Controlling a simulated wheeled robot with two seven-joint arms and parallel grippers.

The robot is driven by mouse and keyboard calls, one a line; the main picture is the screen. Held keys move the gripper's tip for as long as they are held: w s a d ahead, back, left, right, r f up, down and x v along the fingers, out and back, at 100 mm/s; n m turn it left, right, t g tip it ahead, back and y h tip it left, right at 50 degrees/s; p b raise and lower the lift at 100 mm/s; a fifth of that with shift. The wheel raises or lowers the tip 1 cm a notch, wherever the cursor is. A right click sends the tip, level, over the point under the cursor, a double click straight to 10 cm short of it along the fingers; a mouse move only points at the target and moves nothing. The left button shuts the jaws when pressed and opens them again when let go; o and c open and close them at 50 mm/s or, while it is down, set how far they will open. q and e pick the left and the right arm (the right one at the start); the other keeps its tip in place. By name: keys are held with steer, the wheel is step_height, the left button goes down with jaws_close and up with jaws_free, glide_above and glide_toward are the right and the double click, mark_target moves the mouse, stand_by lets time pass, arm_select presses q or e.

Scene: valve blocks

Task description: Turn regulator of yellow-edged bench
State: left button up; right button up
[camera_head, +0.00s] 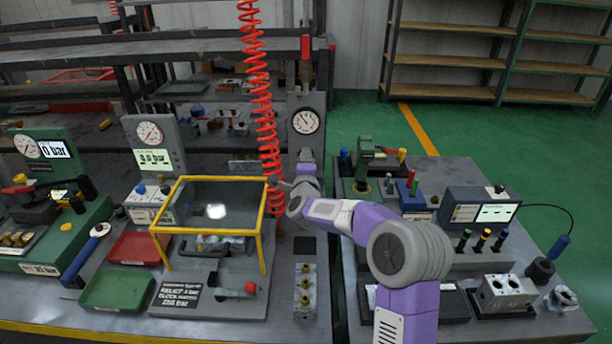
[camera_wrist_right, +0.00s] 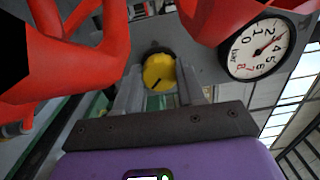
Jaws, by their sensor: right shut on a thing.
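The yellow regulator knob (camera_wrist_right: 158,72) sits in the right wrist view between the fingers of my right gripper (camera_wrist_right: 160,88); a dark line on it slants to the lower left. The fingers are shut on the knob. In the head view my right gripper (camera_head: 306,156) is at the grey upright panel, below the round pressure gauge (camera_head: 305,122), and hides the knob. In the wrist view the gauge (camera_wrist_right: 259,47) has a red needle pointing to the upper right. The yellow-edged bench (camera_head: 130,338) carries this panel. My left gripper is not in view.
A red coiled hose (camera_head: 264,110) hangs just left of my right gripper and looms large in the wrist view (camera_wrist_right: 75,60). A yellow-framed clear guard (camera_head: 210,178) stands to the left. Red (camera_head: 134,248) and green (camera_head: 117,290) trays lie on the bench. Another bench stands right.

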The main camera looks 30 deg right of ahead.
steer(key=m+b, duration=0.2)
steer(key=m, duration=1.5)
steer(key=shift+m+h+b, duration=0.3)
steer(key=shift+m+b, duration=0.05)
steer(key=shift+m, duration=0.05)
stand_by(0.3)
steer(key=o, duration=1)
steer(key=shift+o, duration=0.2)
steer(key=shift+a, duration=0.15)
steer(key=v, duration=0.7)
steer(key=shift+s, duration=0.2)
